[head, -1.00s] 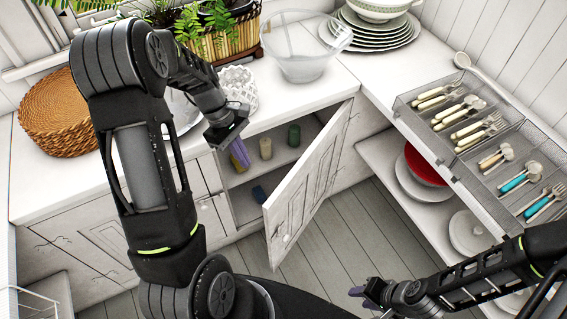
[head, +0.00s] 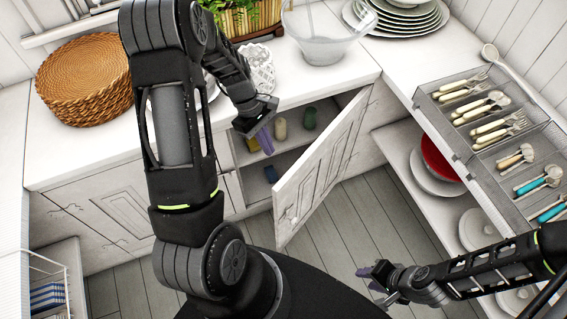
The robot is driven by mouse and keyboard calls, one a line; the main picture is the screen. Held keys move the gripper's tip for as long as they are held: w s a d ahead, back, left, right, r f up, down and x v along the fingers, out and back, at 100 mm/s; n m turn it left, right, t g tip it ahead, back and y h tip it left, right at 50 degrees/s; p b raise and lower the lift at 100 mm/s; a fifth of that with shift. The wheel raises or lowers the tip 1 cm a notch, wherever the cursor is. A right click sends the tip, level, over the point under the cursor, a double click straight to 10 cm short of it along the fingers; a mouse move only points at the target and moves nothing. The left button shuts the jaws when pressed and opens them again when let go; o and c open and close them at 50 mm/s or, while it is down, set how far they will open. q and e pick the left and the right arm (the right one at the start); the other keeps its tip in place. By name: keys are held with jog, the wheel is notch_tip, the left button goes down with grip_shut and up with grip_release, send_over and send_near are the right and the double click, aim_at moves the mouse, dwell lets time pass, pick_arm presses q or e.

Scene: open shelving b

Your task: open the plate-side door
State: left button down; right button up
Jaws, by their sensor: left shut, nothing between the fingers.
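The white panelled cabinet door (head: 322,165) under the counter, on the side toward the plate stack, stands partly open and swings out over the floor. Its small knob (head: 292,214) is near the free edge. My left gripper (head: 265,141) is shut and empty, in front of the cabinet opening just below the counter edge, left of the door. I see no clear contact with the door. My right gripper (head: 370,279) is low at the lower right, over the floor and away from the door; its fingertips look apart.
Inside the cabinet are a yellowish jar (head: 281,128), a green jar (head: 309,118) and a dark blue item (head: 271,174). A plate stack (head: 400,18) and clear bowl (head: 325,40) stand on the counter. Open shelving with a cutlery tray (head: 480,160) bounds the right side. The wooden floor (head: 345,215) is clear.

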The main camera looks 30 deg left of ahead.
pick_arm(q)
jog(key=d+f+p, duration=0.1)
jog(key=d+f, duration=0.3)
jog(key=d, duration=0.1)
jog(key=shift+s+d+f+p, duration=0.25)
jog(key=shift+s+d+p, duration=0.05)
jog(key=shift+d+p, duration=0.1)
